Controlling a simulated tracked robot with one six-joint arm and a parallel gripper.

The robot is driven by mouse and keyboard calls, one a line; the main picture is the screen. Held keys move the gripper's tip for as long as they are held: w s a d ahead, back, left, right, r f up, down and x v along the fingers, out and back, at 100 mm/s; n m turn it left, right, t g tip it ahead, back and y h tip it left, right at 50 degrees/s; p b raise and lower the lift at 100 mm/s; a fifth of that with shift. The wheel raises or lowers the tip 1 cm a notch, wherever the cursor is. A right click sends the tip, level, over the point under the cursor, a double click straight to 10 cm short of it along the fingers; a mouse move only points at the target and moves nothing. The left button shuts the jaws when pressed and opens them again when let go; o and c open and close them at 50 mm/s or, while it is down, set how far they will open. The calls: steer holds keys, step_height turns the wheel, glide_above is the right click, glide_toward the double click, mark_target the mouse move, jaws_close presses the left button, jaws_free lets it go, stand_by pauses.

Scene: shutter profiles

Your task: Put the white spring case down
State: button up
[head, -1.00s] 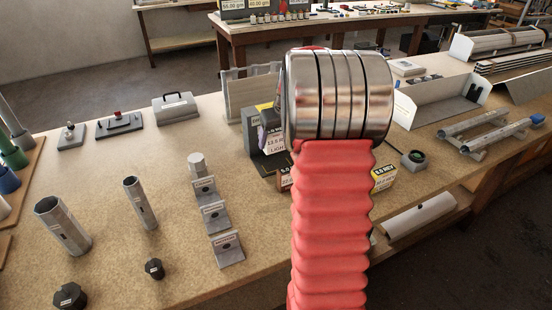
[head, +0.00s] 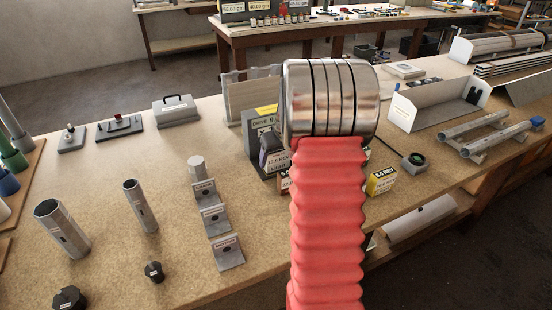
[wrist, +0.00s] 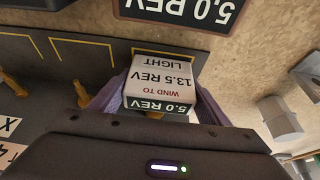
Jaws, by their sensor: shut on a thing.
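The white spring case (wrist: 158,82) is a small white box with a black front band reading 5.0 REV and lettering 13.5 REV and LIGHT. In the wrist view my gripper (wrist: 155,100) is shut on it, with a purple finger on each side. The case is over or on a dark grey board (wrist: 85,95) with yellow corner marks; I cannot tell whether it touches. In the head view the case (head: 278,163) shows its lettered face just left of my red arm. My gripper (head: 268,143) is partly hidden there by my arm.
A black 5.0 REV sign (wrist: 185,10) is just beyond the case. A yellow-and-white box (head: 381,181) stands right of my arm. Three grey angle brackets (head: 214,221) and metal tubes (head: 62,229) stand on the left. An open white tray (head: 440,103) is at right.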

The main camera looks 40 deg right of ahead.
stand_by(0.3)
steer(key=o, duration=1.2)
steer(key=shift+o, duration=0.2)
steer(key=v, duration=1.2)
steer(key=shift+s+a+r, duration=0.1)
steer(key=shift+a, duration=0.05)
